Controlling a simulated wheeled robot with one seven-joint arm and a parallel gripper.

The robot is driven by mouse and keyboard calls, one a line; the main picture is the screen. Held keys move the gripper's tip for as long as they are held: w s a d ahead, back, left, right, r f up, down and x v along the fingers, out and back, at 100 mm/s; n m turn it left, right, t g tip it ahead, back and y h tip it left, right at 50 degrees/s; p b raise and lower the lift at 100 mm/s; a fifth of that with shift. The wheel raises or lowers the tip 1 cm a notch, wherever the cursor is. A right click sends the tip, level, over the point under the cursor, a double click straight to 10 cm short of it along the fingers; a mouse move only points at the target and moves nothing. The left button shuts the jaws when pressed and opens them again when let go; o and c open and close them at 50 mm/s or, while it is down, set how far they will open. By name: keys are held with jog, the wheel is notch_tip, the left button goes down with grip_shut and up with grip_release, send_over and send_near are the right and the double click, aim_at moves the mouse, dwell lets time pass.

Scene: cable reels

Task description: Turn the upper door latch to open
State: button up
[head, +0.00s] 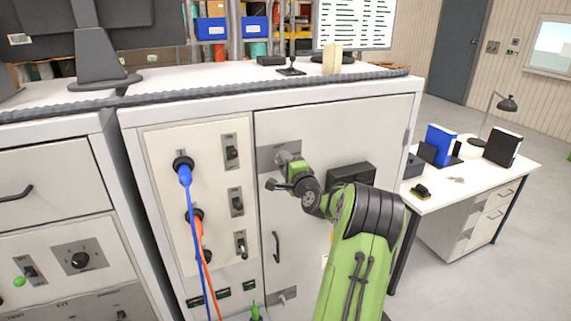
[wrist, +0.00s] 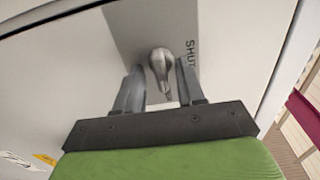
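The upper door latch (wrist: 161,66) is a rounded metal handle on a grey plate, with the letters "SHUT" partly visible beside it in the wrist view. In the head view its grey plate (head: 278,156) is near the top left of the white cabinet door (head: 330,125), and my gripper partly hides the latch. My gripper (wrist: 157,78) is open, with one finger on each side of the latch handle. Gaps show between the fingers and the handle; I cannot tell whether either finger touches it. In the head view my gripper (head: 284,170) is at the latch.
A lower latch (head: 282,296) and a dark door handle (head: 276,247) are on the same door. Left of the door, a panel holds switches and plugged blue (head: 190,220) and orange (head: 202,245) cables. A dark box (head: 352,175) sticks out beside my arm. A white desk (head: 460,180) stands at right.

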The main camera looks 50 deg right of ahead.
jog(key=shift+s, duration=0.1)
jog(key=b+v, duration=0.4)
jog(key=v, duration=1.1)
jog(key=shift+s+a, duration=0.2)
jog(key=shift+s, duration=0.05)
